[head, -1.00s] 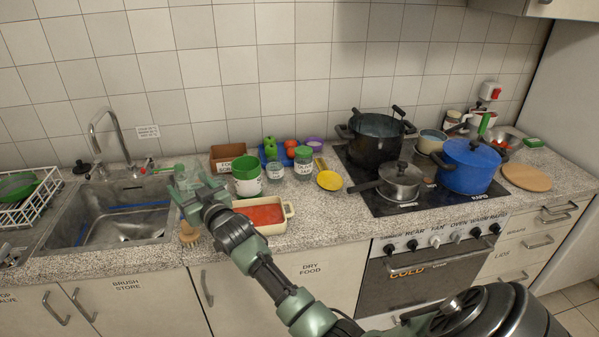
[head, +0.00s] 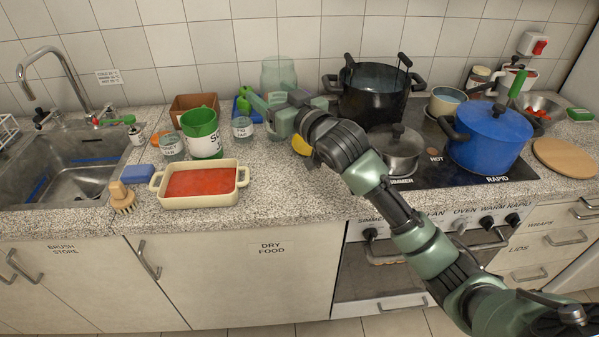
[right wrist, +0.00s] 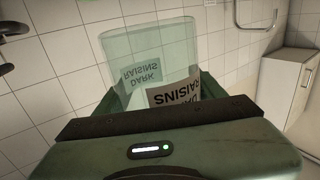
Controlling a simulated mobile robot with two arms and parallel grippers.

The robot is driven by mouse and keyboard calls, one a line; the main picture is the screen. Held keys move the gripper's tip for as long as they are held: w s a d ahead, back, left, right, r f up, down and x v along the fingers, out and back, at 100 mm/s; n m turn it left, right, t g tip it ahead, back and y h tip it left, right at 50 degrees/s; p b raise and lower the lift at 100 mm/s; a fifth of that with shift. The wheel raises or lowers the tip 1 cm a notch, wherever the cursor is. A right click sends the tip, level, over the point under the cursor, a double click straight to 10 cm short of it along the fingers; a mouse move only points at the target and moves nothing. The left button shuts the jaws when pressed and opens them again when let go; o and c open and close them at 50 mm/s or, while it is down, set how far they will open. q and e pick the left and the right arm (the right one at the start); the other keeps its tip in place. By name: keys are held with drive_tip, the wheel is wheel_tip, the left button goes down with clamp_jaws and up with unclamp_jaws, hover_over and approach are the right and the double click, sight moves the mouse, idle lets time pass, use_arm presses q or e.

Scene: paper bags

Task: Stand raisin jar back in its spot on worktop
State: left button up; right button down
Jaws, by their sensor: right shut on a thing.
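The raisin jar (head: 278,72) is a clear greenish glass jar, held up in front of the tiled wall near the back of the worktop (head: 290,190). My right gripper (head: 277,100) is shut on its lower part. In the right wrist view the jar (right wrist: 150,50) sits between the fingers, with a "DARK RAISINS" label (right wrist: 178,92) showing. The jar looks about upright in the head view. The gripper and forearm hide the worktop directly behind them. My left gripper is out of view.
Left of my gripper stand a small labelled jar (head: 242,128), a green-and-white tub (head: 205,146), another jar (head: 172,148) and a brown box (head: 182,103). A large black pot (head: 372,102) stands close right. A red-filled dish (head: 200,200) sits in front. Bare worktop lies right of the dish.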

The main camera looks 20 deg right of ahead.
drive_tip(key=shift+a+f+p, duration=0.15)
drive_tip(key=shift+f+p, duration=0.1)
drive_tip(key=shift+f, duration=4.35)
drive_tip(key=shift+a+f+p, duration=0.1)
drive_tip(key=shift+f+p, duration=0.1)
drive_tip(key=shift+f, duration=4.4)
drive_tip(key=shift+f, duration=0.2)
drive_tip(key=shift+c, duration=1)
unclamp_jaws()
drive_tip(key=shift+r, duration=0.15)
drive_tip(key=b+v, duration=0.1)
drive_tip(key=v, duration=1.1)
drive_tip(key=shift+s, duration=0.1)
